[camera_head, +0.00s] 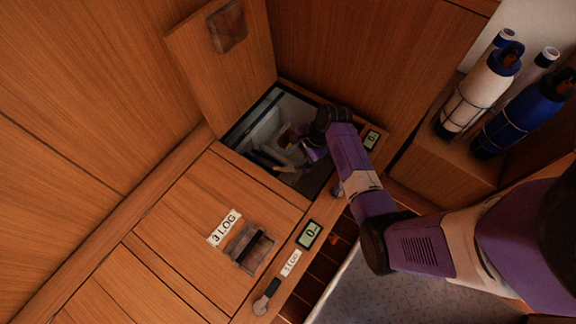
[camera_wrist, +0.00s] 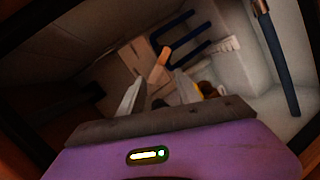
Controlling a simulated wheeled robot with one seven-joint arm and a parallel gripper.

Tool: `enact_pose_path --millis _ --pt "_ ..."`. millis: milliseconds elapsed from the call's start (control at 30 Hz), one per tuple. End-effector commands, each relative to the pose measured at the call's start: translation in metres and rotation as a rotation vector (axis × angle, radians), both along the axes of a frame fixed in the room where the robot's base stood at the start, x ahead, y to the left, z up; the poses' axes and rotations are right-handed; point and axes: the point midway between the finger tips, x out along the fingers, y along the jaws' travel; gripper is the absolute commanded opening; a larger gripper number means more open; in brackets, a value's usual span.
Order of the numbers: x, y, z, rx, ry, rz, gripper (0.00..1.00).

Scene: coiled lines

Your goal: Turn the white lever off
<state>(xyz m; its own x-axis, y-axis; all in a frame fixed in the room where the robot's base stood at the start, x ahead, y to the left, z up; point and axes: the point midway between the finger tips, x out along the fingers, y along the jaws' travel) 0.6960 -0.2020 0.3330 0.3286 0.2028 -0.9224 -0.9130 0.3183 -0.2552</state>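My gripper (camera_wrist: 158,88) is inside an open compartment (camera_head: 237,133), shown small and dark in the head view. In the wrist view its two pale fingers stand apart with a gap between them. A tan-orange stick (camera_wrist: 158,65) shows beyond that gap; I cannot tell whether it touches a finger. A whitish ridged piece (camera_wrist: 222,47) lies farther in, to the right. I cannot tell for certain which of these is the white lever. In the head view, my arm and the shade hide much of the compartment's inside.
A raised wooden lid (camera_head: 190,55) stands behind the opening. Dark blue bars (camera_wrist: 165,28) and a blue rod (camera_wrist: 282,65) show inside. A closed hatch (camera_head: 175,220) labelled "3 LOG" lies in front. White (camera_head: 478,95) and blue (camera_head: 525,115) bottles stand at right.

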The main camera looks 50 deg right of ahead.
Motion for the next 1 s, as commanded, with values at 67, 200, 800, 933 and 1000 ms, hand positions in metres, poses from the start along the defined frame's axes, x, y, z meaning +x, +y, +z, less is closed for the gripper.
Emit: enact_pose_path --millis 67,200,800,933,1000 --pt "-0.002 -0.003 0.001 0.056 0.036 -0.164 0.4" --pt "-0.003 -0.004 0.001 0.147 0.093 -0.42 0.4" --pt "0.01 0.005 -0.04 0.235 0.151 -0.663 0.4" --pt "0.015 0.009 -0.057 0.234 0.151 -0.663 0.4" --pt "0.018 0.01 -0.064 0.234 0.151 -0.663 0.4"
